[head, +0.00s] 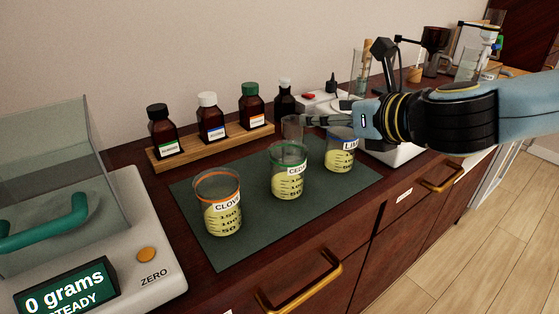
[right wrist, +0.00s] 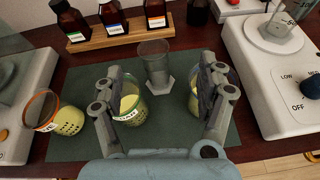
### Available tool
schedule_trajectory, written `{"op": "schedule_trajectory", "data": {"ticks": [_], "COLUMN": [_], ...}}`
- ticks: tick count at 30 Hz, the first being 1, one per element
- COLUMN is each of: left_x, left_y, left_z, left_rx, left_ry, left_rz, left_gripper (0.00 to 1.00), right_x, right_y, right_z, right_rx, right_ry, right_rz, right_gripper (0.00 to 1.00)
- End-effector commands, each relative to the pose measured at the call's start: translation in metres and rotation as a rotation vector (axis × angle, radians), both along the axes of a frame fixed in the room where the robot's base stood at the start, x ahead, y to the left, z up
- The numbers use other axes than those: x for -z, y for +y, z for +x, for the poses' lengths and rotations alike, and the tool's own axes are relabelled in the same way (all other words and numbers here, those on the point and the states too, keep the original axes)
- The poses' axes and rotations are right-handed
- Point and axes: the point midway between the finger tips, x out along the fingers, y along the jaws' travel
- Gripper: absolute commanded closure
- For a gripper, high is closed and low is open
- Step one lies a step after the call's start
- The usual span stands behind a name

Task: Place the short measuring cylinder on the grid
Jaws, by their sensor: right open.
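The short measuring cylinder, a clear empty glass with a hexagonal foot (right wrist: 155,62), stands upright at the back of the dark green mat. In the head view the cylinder (head: 292,127) shows behind the green-rimmed beaker, its lower part hidden. My right gripper (head: 304,121) reaches in from the right, its fingertips close to the cylinder. In the right wrist view the gripper (right wrist: 162,78) has its fingers wide apart, with the cylinder ahead between them and nothing held. I cannot make out a grid in either view. My left gripper is not in view.
Beakers of yellow liquid, orange-rimmed (head: 219,205), green-rimmed (head: 288,172) and blue-rimmed (head: 340,150), stand on the mat (head: 255,228). Brown bottles stand on a wooden rack (head: 215,146) behind. A scale (head: 150,225) is at left. A white device with a knob (right wrist: 262,85) is at right.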

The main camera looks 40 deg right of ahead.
Motion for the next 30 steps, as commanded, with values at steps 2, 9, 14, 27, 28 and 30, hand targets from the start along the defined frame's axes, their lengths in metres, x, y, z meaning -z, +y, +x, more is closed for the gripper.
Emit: {"op": "schedule_trajectory", "data": {"ticks": [2, 9, 14, 27, 28, 30], "left_x": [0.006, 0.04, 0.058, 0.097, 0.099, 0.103], "left_y": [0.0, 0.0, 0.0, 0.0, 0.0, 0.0], "left_z": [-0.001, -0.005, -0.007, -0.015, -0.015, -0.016], "left_rx": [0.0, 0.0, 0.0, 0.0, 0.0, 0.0], "left_ry": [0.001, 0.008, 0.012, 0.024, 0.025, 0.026], "left_rz": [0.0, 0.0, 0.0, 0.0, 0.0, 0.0], "left_gripper": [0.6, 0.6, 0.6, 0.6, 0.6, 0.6], "right_x": [0.008, 0.023, 0.029, 0.049, 0.05, 0.051], "right_y": [0.009, 0.009, 0.006, -0.002, -0.002, -0.003], "right_z": [-0.003, 0.025, 0.041, 0.078, 0.081, 0.087], "right_rx": [-0.066, -0.083, -0.08, -0.075, -0.075, -0.075], "right_ry": [0.025, 0.027, 0.028, 0.025, 0.026, 0.027], "right_rz": [-0.054, -0.071, -0.071, -0.065, -0.064, -0.066], "right_gripper": [0.26, 0.26, 0.26, 0.26, 0.26, 0.26]}}
